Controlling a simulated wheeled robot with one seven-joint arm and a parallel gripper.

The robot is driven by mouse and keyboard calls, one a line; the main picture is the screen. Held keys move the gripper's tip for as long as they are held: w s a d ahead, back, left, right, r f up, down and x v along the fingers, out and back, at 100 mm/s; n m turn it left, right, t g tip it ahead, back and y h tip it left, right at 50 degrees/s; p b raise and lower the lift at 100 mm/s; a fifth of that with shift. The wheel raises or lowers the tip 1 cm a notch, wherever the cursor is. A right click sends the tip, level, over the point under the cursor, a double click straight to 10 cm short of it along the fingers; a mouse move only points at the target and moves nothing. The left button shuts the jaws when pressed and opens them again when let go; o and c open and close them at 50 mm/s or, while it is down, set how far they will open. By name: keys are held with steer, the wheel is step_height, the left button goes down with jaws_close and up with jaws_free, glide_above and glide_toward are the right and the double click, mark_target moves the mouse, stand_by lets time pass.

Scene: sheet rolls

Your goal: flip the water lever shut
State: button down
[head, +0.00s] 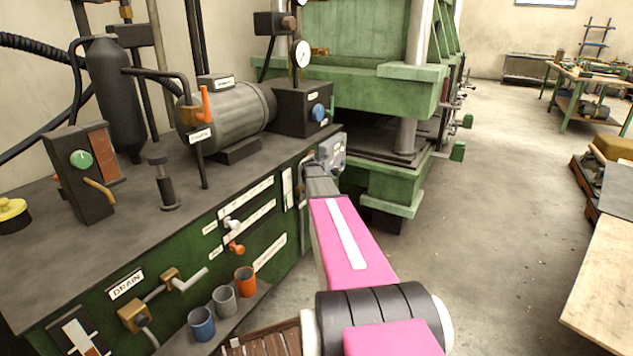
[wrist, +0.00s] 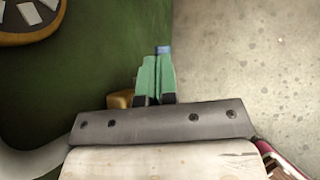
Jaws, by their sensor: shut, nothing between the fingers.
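My gripper (wrist: 155,80) shows in the wrist view as two green fingers lying together, with nothing held between them. A small blue piece (wrist: 163,49) shows just beyond the fingertips; I cannot tell whether they touch it. A brass-coloured fitting (wrist: 120,99) sits beside the fingers' left base, partly hidden by the gripper body. These may belong to the water lever, but I can read no label. In the head view my arm reaches the right end of the green cabinet front (head: 275,235), and the fingertips cannot be made out.
On the cabinet front are a white-knobbed lever (head: 231,224), an orange-knobbed lever (head: 236,248) and a brass drain valve (head: 172,279). Several cups stand on a ledge, including an orange cup (head: 245,281). A green press (head: 375,185) stands behind. Open floor (head: 480,230) lies right.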

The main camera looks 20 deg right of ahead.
steer(key=shift+x, duration=0.85)
steer(key=shift+s+d+f, duration=0.1)
steer(key=shift+d+f, duration=0.1)
steer(key=shift+f, duration=0.05)
steer(key=shift+d+f, duration=0.1)
steer(key=shift+f, duration=0.3)
steer(key=v, duration=1.1)
steer(key=shift+r, duration=0.35)
